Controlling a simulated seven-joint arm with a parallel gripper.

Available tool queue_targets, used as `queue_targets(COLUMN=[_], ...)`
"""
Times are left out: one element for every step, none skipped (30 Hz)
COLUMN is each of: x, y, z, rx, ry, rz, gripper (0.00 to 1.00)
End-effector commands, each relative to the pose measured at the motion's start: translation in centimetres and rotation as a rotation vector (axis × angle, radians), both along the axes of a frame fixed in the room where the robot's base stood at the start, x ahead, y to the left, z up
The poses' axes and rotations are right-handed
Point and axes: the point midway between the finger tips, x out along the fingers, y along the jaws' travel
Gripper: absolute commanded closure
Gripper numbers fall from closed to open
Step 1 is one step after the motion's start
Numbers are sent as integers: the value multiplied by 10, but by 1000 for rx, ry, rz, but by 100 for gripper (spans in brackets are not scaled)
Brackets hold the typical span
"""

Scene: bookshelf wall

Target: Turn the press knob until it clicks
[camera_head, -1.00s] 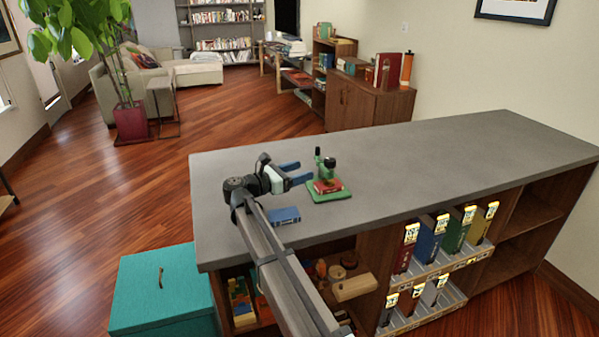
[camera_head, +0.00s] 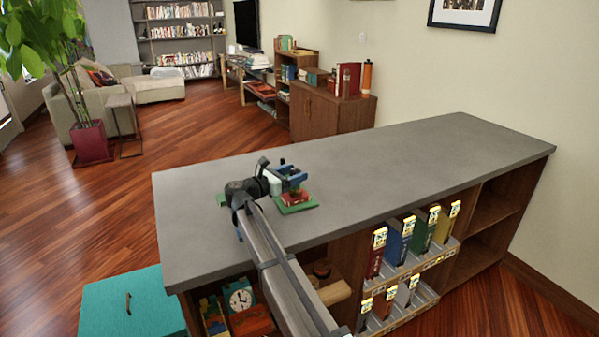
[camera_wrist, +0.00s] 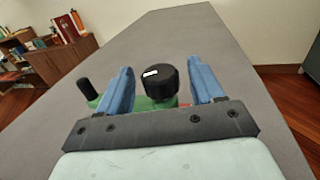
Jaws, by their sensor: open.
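The press stands on the grey counter; its green base (camera_head: 297,208) shows in the head view, with a red block on it. My gripper (camera_head: 292,172) is over the press and hides most of its upper part. In the wrist view the black press knob (camera_wrist: 160,84), with a white mark on top, lies between the two blue fingers of my open gripper (camera_wrist: 164,82). Gaps show on both sides of the knob, so the fingers look apart from it. A black handle (camera_wrist: 87,60) sticks up on the left of the press.
The grey counter (camera_head: 400,160) is clear to the right of the press. Below it, the shelf holds several coloured books (camera_head: 398,240) in a rack. A teal box (camera_head: 130,305) stands at the counter's left end.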

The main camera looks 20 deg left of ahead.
Motion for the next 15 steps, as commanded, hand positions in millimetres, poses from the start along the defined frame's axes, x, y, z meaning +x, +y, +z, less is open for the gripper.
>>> queue_targets(x=[7,9,13,15,17,19,21,22,23,24,24,25,25,25,25], y=[-4,-5,-7,-9,-11,-12,-13,-14,-15,-15,-15,-16,-16,-16,-16], z=[0,0,0,0,0,0,0,0,0,0,0,0,0,0,0], rx=[0,0,0,0,0,0,0,0,0,0,0,0,0,0,0], ry=[0,0,0,0,0,0,0,0,0,0,0,0,0,0,0], rz=[0,0,0,0,0,-1,0,0,0,0,1,1,1,1,1], gripper=[33,33,33,33,33,33,33,33,33,33,33,33,33,33,33])
